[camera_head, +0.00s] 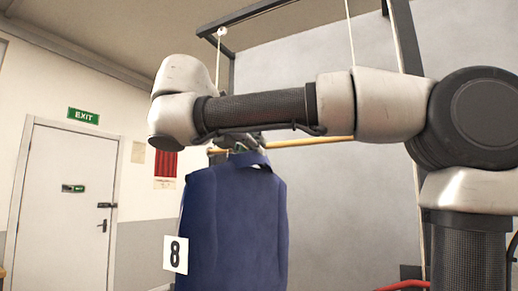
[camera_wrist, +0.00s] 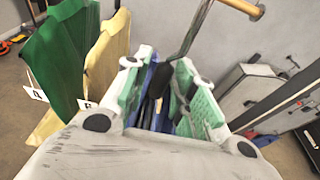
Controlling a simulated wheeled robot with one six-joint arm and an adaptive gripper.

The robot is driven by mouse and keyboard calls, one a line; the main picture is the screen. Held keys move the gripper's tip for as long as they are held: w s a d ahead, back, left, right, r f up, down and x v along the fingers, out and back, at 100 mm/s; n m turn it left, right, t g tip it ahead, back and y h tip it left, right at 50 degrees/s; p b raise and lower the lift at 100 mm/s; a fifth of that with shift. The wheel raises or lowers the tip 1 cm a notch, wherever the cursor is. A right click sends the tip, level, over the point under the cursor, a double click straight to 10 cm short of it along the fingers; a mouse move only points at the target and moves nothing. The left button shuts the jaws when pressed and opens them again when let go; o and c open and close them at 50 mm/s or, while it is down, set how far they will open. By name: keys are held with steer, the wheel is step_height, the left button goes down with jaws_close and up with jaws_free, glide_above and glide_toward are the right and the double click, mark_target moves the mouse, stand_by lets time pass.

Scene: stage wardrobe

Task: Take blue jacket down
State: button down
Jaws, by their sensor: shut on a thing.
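The blue jacket (camera_head: 235,225) hangs upright below my arm in the head view, with a white tag marked 8 (camera_head: 175,254) at its lower left. My gripper (camera_wrist: 163,85) is shut at the top of the jacket, around the hanger's neck area; a strip of blue shows between its pale green-padded fingers in the wrist view. A metal hook-like rod rises from between the fingers. In the head view the gripper is mostly hidden behind my arm. I cannot tell whether the hanger touches the wooden rail (camera_head: 310,142).
A green garment (camera_wrist: 62,50) and a cream garment (camera_wrist: 108,52) hang to the left in the wrist view. A grey cabinet (camera_wrist: 250,95) stands at right. A white door (camera_head: 65,200) under an exit sign is at left, and ropes hang from a dark overhead frame (camera_head: 270,8).

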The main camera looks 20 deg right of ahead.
steer(key=shift+f+v, duration=0.25)
steer(key=shift+v, duration=0.7)
steer(key=shift+f+v, duration=0.2)
steer(key=shift+v, duration=0.75)
steer(key=shift+f+v, duration=0.25)
steer(key=shift+v, duration=0.7)
